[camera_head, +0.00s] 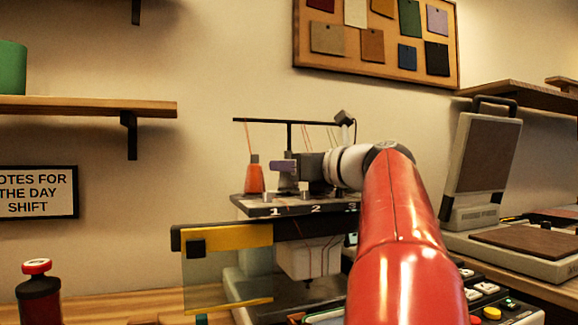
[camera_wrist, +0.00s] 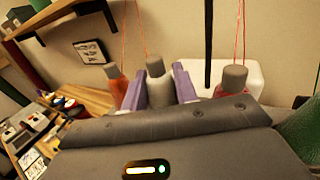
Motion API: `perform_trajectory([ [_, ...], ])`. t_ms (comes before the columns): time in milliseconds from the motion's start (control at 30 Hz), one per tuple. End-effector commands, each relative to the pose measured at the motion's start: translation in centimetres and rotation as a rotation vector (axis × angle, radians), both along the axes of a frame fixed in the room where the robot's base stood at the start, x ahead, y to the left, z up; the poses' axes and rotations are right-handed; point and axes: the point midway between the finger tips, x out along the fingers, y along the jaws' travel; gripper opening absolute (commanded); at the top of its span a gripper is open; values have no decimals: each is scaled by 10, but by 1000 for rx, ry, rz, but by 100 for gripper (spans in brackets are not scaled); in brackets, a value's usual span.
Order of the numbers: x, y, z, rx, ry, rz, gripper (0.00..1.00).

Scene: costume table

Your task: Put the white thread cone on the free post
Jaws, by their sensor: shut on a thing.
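The white thread cone (camera_wrist: 158,92), with a grey tip, is upright between the two purple fingers of my gripper (camera_wrist: 160,82) in the wrist view. My gripper (camera_head: 285,167) is shut on it above the thread stand (camera_head: 256,208), which carries the numbers 1, 2 and 3. In the head view the cone (camera_head: 288,183) is partly hidden behind a finger. An orange cone (camera_head: 254,178) stands to its left near number 1. A red cone (camera_wrist: 228,86) is to its right in the wrist view. The post under the white cone is hidden; I cannot tell whether the cone is around it.
A dark overhead thread bar (camera_head: 270,121) on an upright rises just behind my gripper, with threads hanging from it. A yellow-edged clear guard (camera_head: 225,280) is below the stand. A press with a raised lid (camera_head: 484,155) stands at right. A wall shelf (camera_head: 80,106) is at left.

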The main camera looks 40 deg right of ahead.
Motion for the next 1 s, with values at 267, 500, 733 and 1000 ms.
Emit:
perform_trajectory([
  [267,0,0,-4,0,0,0,3],
  [500,0,0,-7,0,0,0,3],
  [733,0,0,-6,0,0,0,54],
  [1000,0,0,-7,0,0,0,55],
])
